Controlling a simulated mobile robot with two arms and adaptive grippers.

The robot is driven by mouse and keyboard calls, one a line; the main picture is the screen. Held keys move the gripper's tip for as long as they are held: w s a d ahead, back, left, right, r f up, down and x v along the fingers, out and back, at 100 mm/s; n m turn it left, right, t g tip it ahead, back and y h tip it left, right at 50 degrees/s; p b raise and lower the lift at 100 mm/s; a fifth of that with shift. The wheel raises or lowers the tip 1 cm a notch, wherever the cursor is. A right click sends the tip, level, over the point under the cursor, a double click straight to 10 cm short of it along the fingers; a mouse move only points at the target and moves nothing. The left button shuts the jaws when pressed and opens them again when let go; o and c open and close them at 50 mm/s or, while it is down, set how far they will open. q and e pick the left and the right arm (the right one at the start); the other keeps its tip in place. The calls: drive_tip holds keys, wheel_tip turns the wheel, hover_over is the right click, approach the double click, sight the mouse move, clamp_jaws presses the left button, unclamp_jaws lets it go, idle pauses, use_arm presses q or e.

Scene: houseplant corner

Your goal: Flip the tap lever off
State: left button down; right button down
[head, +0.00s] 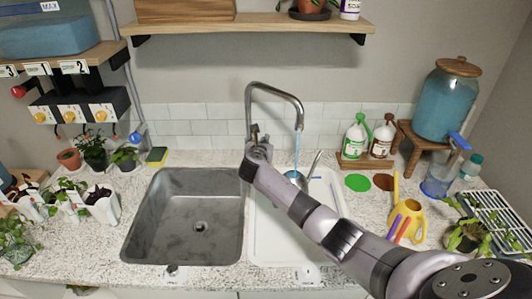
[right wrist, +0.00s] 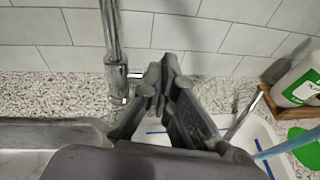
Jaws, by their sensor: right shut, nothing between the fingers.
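The chrome gooseneck tap (head: 275,88) rises behind the sinks, and a thin blue stream of water (head: 297,148) runs from its spout. My right gripper (head: 256,133) is at the tap's base in the head view, its fingers closed with nothing between them. In the right wrist view, my right gripper (right wrist: 166,68) has its fingertips together just right of the tap column (right wrist: 112,45). A short tap lever (right wrist: 135,75) sticks out from the column toward the fingertips; I cannot tell whether they touch. My gripper hides the lever in the head view. My left gripper is not in view.
The grey sink (head: 150,215) on the left is empty. Two bottles stand in a wooden caddy (head: 352,163) on the right, near a yellow watering can (head: 408,212). A shelf (head: 255,24) hangs above.

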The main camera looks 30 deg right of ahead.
drive_tip(key=w+d+r, duration=0.3)
drive_tip(key=w, duration=0.2)
drive_tip(key=shift+w+r, duration=0.2)
drive_tip(key=shift+r, duration=0.1)
drive_tip(key=shift+d, duration=0.15)
idle(0.5)
